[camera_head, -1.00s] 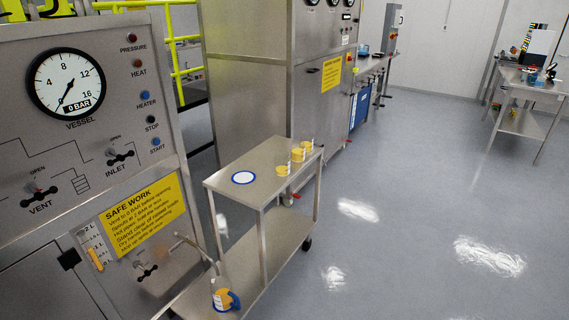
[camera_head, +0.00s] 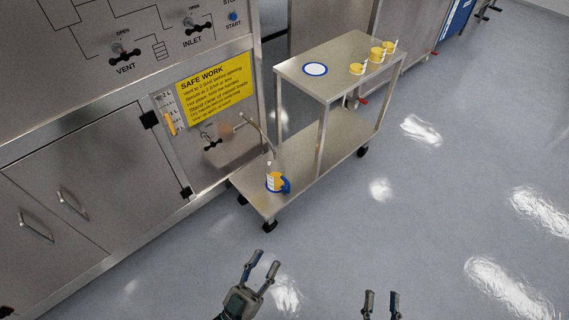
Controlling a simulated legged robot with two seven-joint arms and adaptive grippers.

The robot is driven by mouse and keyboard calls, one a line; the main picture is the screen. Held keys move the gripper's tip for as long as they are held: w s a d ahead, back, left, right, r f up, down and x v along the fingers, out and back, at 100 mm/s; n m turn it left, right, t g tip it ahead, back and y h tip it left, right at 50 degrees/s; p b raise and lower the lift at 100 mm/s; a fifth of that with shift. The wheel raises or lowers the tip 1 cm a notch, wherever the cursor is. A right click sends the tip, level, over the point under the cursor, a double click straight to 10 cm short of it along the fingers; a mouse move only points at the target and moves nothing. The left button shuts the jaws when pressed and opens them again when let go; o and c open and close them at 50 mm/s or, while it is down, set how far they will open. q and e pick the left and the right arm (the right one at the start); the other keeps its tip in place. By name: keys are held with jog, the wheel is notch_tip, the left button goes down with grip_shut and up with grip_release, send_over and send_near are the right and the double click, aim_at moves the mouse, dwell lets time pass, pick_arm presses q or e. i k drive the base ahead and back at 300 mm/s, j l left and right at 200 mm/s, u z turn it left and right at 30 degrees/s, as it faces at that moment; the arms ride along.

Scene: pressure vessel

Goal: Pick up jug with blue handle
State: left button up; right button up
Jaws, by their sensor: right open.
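The jug with the blue handle (camera_head: 274,181) stands upright on the near end of the cart's lower shelf, below a bent metal spout on the cabinet. It has a yellow body, and its blue handle faces right. My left gripper (camera_head: 263,262) is at the bottom centre, open and empty, over the floor in front of the cart and apart from the jug. My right gripper (camera_head: 381,293) is at the bottom edge, further right, open and empty. Only its fingers show.
The steel cart (camera_head: 324,185) has an upper shelf holding a blue-rimmed white disc (camera_head: 315,69) and several yellow containers (camera_head: 376,54). The upper shelf and a leg stand near the jug. A steel cabinet (camera_head: 90,190) with valves stands left. The floor right is clear.

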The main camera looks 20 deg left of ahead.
aim_at(275, 171)
jog(key=i+l+u, duration=0.2)
jog(key=i+l, duration=0.25)
jog(key=i, duration=0.3)
jog(key=i+l+u, duration=0.2)
jog(key=i+l, duration=0.4)
jog(key=i, duration=0.15)
